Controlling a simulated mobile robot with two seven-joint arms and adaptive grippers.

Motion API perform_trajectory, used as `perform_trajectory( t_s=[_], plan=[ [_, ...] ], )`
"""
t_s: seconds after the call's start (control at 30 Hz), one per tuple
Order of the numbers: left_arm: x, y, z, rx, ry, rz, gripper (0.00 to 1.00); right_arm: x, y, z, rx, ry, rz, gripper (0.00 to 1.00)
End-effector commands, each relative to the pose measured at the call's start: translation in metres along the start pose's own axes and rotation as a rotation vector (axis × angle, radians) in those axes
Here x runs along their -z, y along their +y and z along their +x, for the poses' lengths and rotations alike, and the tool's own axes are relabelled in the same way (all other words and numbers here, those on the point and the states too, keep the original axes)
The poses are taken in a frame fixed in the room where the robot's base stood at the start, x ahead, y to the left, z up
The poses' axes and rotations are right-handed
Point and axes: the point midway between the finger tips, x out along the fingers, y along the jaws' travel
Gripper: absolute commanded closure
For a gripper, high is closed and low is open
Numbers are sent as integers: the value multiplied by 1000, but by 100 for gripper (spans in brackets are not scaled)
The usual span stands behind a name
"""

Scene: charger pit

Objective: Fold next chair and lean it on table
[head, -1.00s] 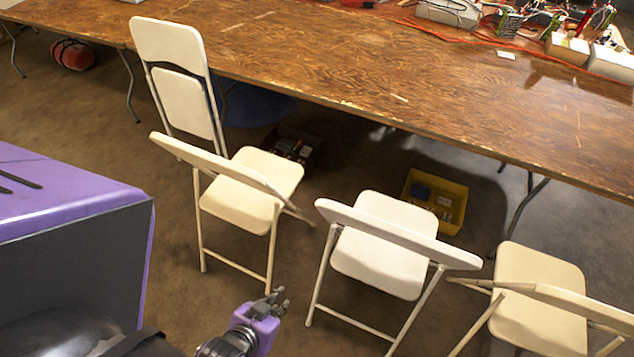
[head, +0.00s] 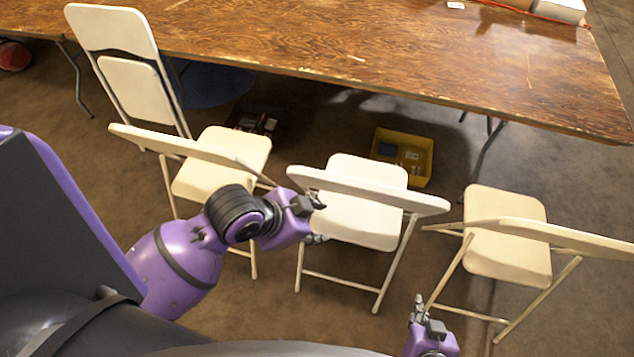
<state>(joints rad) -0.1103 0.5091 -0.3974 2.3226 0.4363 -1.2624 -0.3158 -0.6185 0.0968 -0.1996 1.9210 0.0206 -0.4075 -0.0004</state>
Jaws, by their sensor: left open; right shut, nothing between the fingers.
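A folded white chair (head: 135,92) stands upright against the table's front edge at the left. Three white chairs stand unfolded in a row: a left chair (head: 228,160), a middle chair (head: 372,179) and a right chair (head: 508,251). Their backrests are on the side nearer me. My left gripper (head: 320,222) is open and overlaps the left part of the middle chair in the picture; I cannot tell whether it touches it. My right gripper (head: 421,308) is shut and empty, low in the view between the middle and right chairs. The wooden table (head: 400,55) runs behind the chairs.
A yellow bin (head: 402,157) and a dark box (head: 257,120) lie on the floor under the table. Thin table legs (head: 487,150) stand behind the right chair. A red object (head: 14,55) lies at the far left. Bare floor (head: 60,140) shows at the left.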

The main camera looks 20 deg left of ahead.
Motion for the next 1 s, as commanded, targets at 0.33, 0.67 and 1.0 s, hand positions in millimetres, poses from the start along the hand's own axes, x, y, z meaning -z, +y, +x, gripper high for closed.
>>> perform_trajectory(
  t_s=[0.33, 0.67, 1.0],
  plan=[
    [80, -53, 8, -129, 163, 599, 59, 9, -1, 0, 1, 18, 1, 100],
    [92, -78, 11, -139, 186, 696, 59, 3, 0, 1, -1, 9, 2, 100],
    [97, -61, 87, -147, 185, 690, 59, -51, 8, 13, -20, -62, -1, 100]
  ],
)
